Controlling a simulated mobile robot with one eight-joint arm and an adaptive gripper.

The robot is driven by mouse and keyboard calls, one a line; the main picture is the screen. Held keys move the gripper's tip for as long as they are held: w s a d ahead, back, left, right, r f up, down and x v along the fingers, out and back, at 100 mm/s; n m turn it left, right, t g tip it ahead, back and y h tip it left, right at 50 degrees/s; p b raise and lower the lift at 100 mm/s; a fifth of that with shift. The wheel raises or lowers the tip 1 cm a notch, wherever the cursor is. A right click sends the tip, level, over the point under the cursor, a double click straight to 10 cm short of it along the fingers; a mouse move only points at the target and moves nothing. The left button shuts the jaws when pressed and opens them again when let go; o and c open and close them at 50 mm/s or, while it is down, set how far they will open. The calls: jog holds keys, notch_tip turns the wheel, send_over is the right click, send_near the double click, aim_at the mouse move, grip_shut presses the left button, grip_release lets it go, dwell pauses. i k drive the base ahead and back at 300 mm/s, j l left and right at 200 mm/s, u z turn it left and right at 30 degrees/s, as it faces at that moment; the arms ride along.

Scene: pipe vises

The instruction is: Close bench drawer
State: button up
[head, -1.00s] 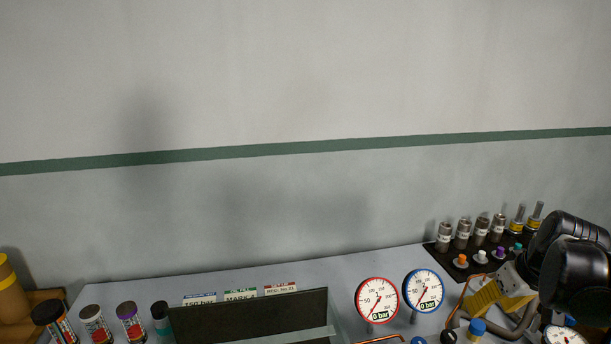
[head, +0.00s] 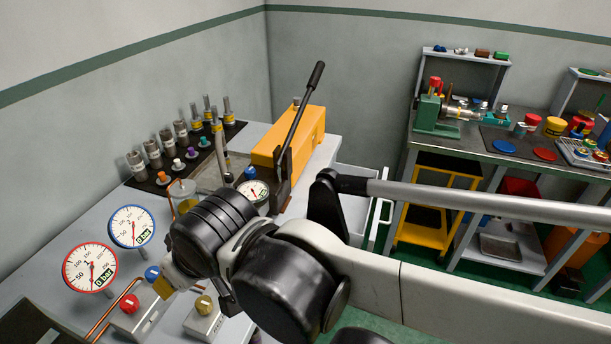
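The bench drawer (head: 374,226) is white and stands out open from the right side of the grey bench (head: 60,258). Its far panel and pale handle show right of the bench top. My arm's black joint and grey tube cross in front of it and hide its lower, nearer part. My arm stretches across the lower middle of the head view, over the bench's front. I cannot make out my gripper's fingers, so whether they are open or shut does not show.
An orange press with a long lever (head: 300,120) stands on the bench beside the drawer. Gauges (head: 90,267), valves and metal fittings (head: 167,143) fill the bench's left. Green floor lies between.

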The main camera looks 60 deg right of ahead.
aim_at(356, 209)
jog(key=k+l+z, duration=0.15)
jog(key=l+z, duration=0.25)
jog(key=k+l+z, duration=0.1)
jog(key=l+z, duration=1)
jog(key=j+z, duration=0.2)
jog(key=z, duration=0.3)
jog(key=i+j+z, duration=0.1)
jog(key=z, duration=0.35)
jog(key=j, duration=0.1)
